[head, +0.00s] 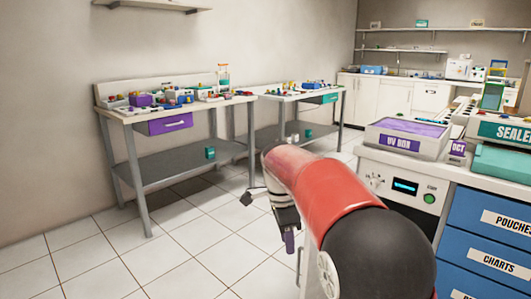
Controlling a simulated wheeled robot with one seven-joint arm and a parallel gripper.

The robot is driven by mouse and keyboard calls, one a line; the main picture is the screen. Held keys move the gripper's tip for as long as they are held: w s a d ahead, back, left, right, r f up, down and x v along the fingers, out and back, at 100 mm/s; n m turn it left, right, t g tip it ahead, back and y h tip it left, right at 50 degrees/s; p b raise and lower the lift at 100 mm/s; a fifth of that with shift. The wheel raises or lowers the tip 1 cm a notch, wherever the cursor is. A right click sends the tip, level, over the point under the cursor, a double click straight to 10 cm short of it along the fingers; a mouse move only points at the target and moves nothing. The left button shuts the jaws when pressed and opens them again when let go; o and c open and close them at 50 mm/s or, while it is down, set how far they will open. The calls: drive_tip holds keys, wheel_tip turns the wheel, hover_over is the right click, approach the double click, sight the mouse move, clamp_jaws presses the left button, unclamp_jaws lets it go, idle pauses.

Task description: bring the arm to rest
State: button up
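My arm, red with a black joint, reaches forward from the bottom right of the head view, over the floor beside the blue-drawer cabinet. My gripper (268,220) is at its far end, low in front of the work tables. One dark fingertip shows at the left and another, purplish, lower down, with a wide gap between them. It looks open, and I see nothing held in it. The arm's red link hides part of the gripper.
A steel table (180,112) holding many small items stands at the left, with a second table (288,95) behind it. The cabinet (475,230) at the right carries a UV box (407,138) and a sealer (512,133). The tiled floor (110,262) at left is clear.

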drive_tip(key=s+d+r+n+t+y, duration=0.15)
drive_tip(key=s+d+n, duration=0.35)
drive_tip(key=s, duration=0.5)
drive_tip(key=s+d+r+n+t, duration=0.2)
drive_tip(key=s+d+n+t, duration=0.15)
drive_tip(key=s+n, duration=0.45)
drive_tip(key=s+d+f+n, duration=0.1)
drive_tip(key=s+f+n, duration=0.2)
drive_tip(key=s, duration=0.6)
drive_tip(key=shift+d+f+t, duration=0.3)
drive_tip(key=shift+f+t, duration=0.1)
drive_tip(key=shift+f, duration=0.2)
drive_tip(key=shift+d, duration=0.1)
